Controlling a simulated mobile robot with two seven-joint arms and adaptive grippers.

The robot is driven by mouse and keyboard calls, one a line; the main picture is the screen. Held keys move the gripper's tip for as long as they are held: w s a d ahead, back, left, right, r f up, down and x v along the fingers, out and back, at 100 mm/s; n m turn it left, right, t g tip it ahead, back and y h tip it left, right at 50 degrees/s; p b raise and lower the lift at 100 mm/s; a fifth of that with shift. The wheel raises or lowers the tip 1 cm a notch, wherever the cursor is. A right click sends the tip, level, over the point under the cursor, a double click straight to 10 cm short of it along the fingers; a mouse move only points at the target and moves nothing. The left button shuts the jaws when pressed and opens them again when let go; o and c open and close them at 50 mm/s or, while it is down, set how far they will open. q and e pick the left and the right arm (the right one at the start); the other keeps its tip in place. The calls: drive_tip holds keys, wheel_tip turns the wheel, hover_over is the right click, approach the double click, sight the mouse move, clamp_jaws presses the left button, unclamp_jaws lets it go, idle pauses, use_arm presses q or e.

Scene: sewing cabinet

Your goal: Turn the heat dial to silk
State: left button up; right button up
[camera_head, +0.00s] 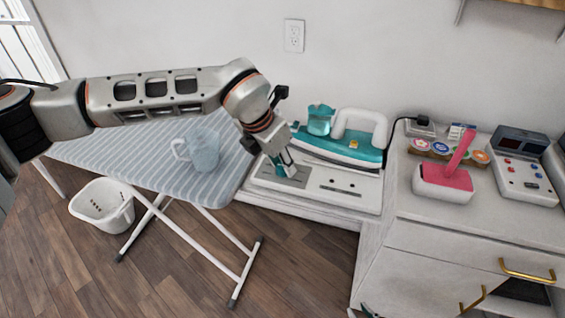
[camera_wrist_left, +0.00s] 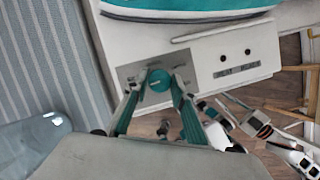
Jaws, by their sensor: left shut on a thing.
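The heat dial (camera_wrist_left: 158,80) is a round teal knob with a pale pointer mark, on a grey plate (camera_wrist_left: 130,72) at the front of the white iron station (camera_head: 345,196). My left gripper (camera_wrist_left: 157,88) is shut on the dial, one finger at each side, in the left wrist view. In the head view my left gripper (camera_head: 284,168) reaches down onto the grey plate and mostly hides the dial. Small labels ring the dial but are too blurred to read.
A teal and white iron (camera_head: 340,150) stands just behind the dial plate. The ironing board (camera_head: 110,160) with a clear pitcher (camera_head: 203,150) is to the left. A pink-handled tool (camera_head: 450,178) and a control box (camera_head: 522,165) sit on the right cabinet.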

use_arm(q)
drive_tip(key=m+g, duration=0.1)
drive_tip(key=m, duration=0.2)
drive_tip(key=shift+w+a+m+h, duration=0.1)
drive_tip(key=shift+w+m+h, duration=0.05)
drive_tip(key=shift+m+h, duration=0.2)
drive_tip(key=shift+m+g+h, duration=0.25)
drive_tip(key=shift+m+g, duration=0.35)
drive_tip(key=shift+m, duration=0.75)
drive_tip(key=shift+w, duration=0.1)
drive_tip(key=o, duration=1.1)
drive_tip(key=shift+r, duration=0.1)
drive_tip(key=v, duration=1.2)
drive_tip(key=shift+w, duration=0.1)
